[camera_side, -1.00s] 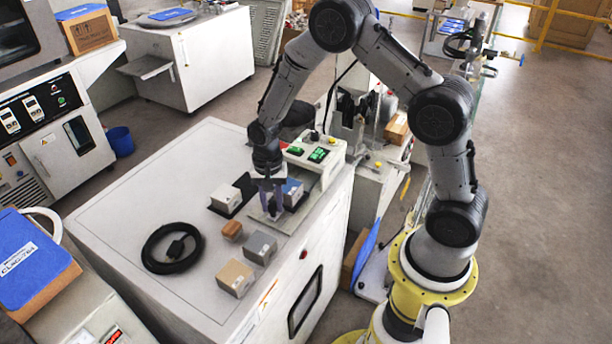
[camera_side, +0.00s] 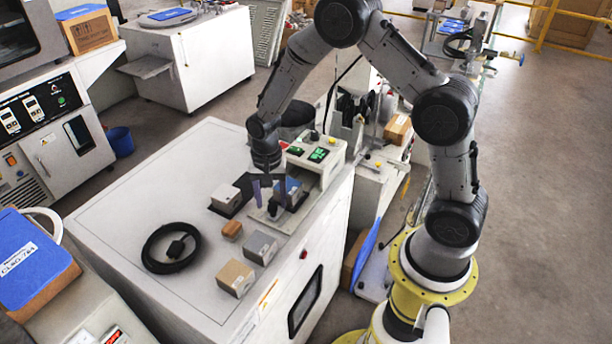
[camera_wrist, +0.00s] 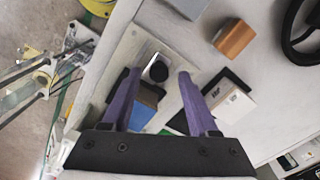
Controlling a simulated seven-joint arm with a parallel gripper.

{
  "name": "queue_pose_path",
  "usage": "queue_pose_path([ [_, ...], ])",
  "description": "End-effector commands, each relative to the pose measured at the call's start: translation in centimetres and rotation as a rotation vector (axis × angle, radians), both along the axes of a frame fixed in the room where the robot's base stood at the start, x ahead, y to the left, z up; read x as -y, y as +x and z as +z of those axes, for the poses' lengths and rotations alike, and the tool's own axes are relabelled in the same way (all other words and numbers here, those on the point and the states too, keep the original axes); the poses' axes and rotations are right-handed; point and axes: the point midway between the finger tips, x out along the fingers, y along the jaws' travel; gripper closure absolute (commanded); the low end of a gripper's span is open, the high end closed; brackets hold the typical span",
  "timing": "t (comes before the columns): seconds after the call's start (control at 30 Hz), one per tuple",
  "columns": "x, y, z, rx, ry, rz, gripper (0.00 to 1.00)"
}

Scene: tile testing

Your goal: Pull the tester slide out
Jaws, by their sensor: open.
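The tester (camera_side: 318,160) is a pale machine with green displays at the back right of the white cabinet top. Its flat light slide plate (camera_side: 287,222) extends out from it and also shows in the wrist view (camera_wrist: 121,62). A dark round-topped knob (camera_side: 272,209) stands on the plate; in the wrist view the knob (camera_wrist: 158,71) appears between my fingertips, apart from both. A blue-topped block (camera_wrist: 146,104) sits behind it on the plate. My gripper (camera_side: 269,201), with purple fingers, is open and empty over the knob; it fills the lower wrist view (camera_wrist: 158,74).
A white block (camera_side: 226,196) on a black pad, a small brown block (camera_side: 232,230), a grey block (camera_side: 261,247) and a tan block (camera_side: 236,277) stand left and front of the slide. Clear cabinet top surrounds the cable.

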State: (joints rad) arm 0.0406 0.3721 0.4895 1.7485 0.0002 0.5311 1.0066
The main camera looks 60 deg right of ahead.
Motion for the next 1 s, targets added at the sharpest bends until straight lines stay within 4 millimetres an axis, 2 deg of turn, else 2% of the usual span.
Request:
queue_pose_path([
  [0.6,0.0,0.0,4.3,0.001,0.0,0.0,0.4],
  [1.0,0.0,0.1,4.7,0.007,0.0,0.001,0.4],
])
